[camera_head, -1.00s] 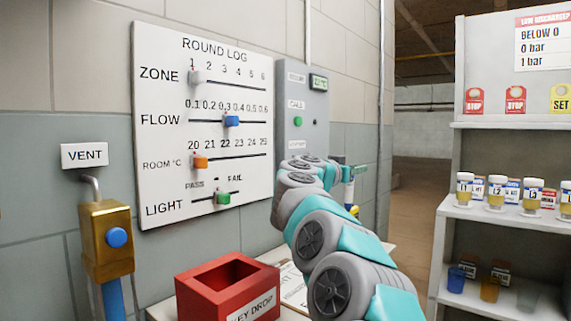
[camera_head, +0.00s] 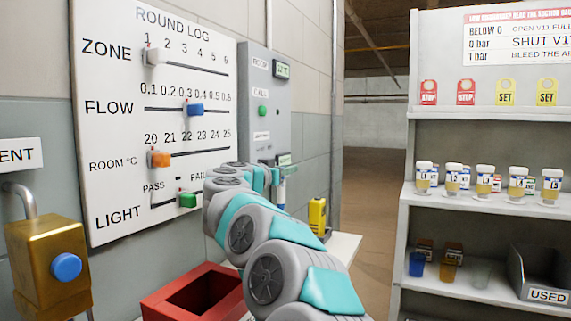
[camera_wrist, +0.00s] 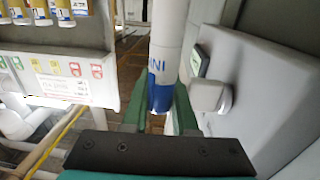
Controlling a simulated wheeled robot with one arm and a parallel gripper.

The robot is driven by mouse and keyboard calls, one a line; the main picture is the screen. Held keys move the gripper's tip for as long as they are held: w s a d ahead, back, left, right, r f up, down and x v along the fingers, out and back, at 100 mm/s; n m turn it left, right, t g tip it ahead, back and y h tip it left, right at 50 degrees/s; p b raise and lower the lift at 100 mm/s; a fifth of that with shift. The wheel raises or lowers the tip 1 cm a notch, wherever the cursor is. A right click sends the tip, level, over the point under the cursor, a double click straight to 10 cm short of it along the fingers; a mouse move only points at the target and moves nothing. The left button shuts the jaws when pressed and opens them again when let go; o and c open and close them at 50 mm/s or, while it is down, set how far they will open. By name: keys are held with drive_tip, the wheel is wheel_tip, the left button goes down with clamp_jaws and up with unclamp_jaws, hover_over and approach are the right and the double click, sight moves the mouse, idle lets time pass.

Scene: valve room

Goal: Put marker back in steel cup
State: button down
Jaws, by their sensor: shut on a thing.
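The marker runs up out of the top of the wrist view, between the two green fingers. In the head view my gripper (camera_head: 284,167) is beyond my arm, near the grey wall panel, and the marker (camera_head: 282,190) shows as a small white and blue piece hanging below it. I cannot make out a steel cup in either view.
A red key-drop box (camera_head: 168,305) stands on the table below my arm. A yellow device (camera_head: 317,214) stands at the table's far end. The grey panel (camera_head: 262,100) and round-log board (camera_head: 150,120) are on the wall. A shelf (camera_head: 480,205) with several jars stands right.

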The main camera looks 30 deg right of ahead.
sight(280, 198)
wheel_tip(280, 198, down, 7)
drive_tip(key=b, duration=0.1)
drive_tip(key=shift+f+b, duration=0.15)
drive_tip(key=shift+b, duration=0.25)
idle(0.3)
idle(0.5)
drive_tip(key=c, duration=0.6)
unclamp_jaws()
drive_tip(key=shift+a, duration=0.1)
drive_tip(key=v, duration=0.7)
drive_tip(key=shift+s+a, duration=0.25)
drive_tip(key=shift+d, duration=0.1)
